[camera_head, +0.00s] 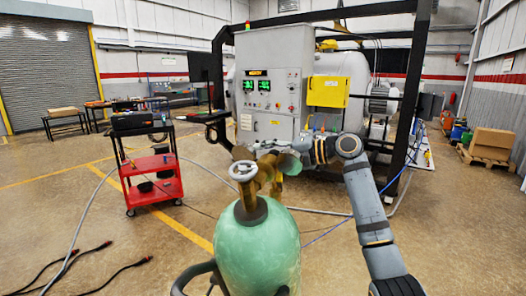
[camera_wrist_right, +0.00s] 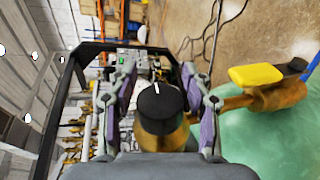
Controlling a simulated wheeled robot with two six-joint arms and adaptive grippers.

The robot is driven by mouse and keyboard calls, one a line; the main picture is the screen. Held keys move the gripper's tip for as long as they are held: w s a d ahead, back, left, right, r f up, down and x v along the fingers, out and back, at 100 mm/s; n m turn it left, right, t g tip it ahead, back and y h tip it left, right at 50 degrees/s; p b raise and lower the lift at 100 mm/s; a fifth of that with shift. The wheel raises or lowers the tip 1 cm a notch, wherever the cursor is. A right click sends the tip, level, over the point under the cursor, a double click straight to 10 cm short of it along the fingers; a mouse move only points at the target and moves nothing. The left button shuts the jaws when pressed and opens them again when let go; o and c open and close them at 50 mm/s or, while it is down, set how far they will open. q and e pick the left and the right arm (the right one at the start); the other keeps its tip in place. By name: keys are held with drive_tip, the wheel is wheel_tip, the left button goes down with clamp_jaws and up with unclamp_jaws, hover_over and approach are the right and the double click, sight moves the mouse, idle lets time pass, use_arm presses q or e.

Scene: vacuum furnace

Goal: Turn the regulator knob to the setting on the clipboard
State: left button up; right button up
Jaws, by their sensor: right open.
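The regulator knob (camera_wrist_right: 160,102) is black with a white pointer line on its face, in the right wrist view. It sits on the brass regulator body (camera_wrist_right: 165,135). My right gripper (camera_wrist_right: 157,85) is open, with one purple-padded finger on each side of the knob and narrow gaps visible. In the head view the right arm reaches in from the right to the brass regulator (camera_head: 269,168) on the green gas cylinder (camera_head: 257,245); the knob is hidden there. I cannot make out a clipboard. My left gripper is not in view.
A grey handwheel (camera_head: 243,171) tops the cylinder. A red tool cart (camera_head: 152,181) stands left, with hoses on the floor. The furnace control cabinet (camera_head: 271,85) and its dark frame stand behind the regulator.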

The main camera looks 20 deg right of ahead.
drive_tip(key=shift+w+a+f, duration=0.15)
drive_tip(key=shift+w+a, duration=0.15)
drive_tip(key=shift+a, duration=0.1)
clamp_jaws()
